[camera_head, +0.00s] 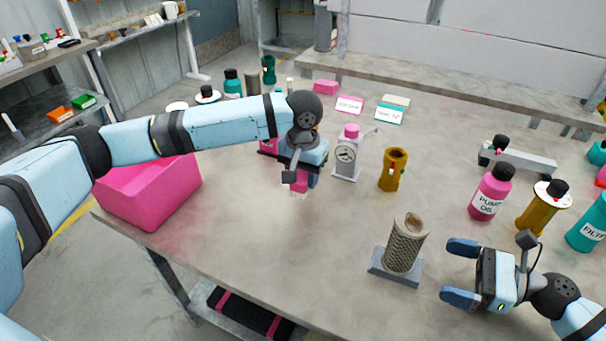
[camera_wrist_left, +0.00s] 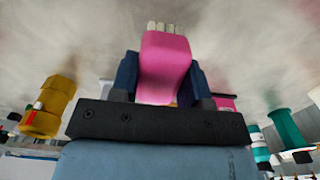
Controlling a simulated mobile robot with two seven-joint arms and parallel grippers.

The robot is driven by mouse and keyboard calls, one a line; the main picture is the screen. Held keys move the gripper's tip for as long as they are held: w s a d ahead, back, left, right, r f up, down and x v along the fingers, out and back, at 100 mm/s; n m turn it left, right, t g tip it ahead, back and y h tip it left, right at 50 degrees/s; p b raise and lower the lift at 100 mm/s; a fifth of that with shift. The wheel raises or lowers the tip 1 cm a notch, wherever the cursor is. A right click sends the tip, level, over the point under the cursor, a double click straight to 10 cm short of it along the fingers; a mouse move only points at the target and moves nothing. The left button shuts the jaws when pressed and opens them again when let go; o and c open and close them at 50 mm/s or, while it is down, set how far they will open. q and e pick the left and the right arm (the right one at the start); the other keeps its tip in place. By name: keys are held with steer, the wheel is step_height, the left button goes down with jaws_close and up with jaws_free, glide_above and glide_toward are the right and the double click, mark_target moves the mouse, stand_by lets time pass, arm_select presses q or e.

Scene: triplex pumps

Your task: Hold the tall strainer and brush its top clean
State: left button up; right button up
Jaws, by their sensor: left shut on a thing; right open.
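The tall strainer (camera_head: 405,246) is a grey-brown mesh cylinder standing upright on a flat grey base near the table's front edge. My left gripper (camera_head: 301,180) is shut on a pink brush (camera_wrist_left: 165,65) with pale bristles. It holds the brush above the table, left of and behind the strainer, apart from it. The bristles (camera_head: 299,195) point down. My right gripper (camera_head: 461,272) is open just right of the strainer, its two fingers pointing left towards it. I see nothing between those fingers.
A pink bin (camera_head: 150,190) stands at the table's left edge. A grey dispenser with a dial (camera_head: 348,158) and a brass cylinder (camera_head: 394,170) stand behind the strainer. A pink pump oil bottle (camera_head: 491,192) stands further right. The table between bin and strainer is clear.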

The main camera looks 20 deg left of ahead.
mark_target(416, 258)
arm_select(q)
steer(key=shift+r+p, duration=0.55)
steer(key=shift+r, duration=0.25)
arm_select(e)
steer(key=a, duration=0.7)
steer(key=shift+a+f, duration=0.15)
steer(key=shift+f, duration=0.15)
steer(key=shift+a+f, duration=0.1)
steer(key=shift+a, duration=0.7)
steer(key=shift+c, duration=0.5)
steer(key=c, duration=0.8)
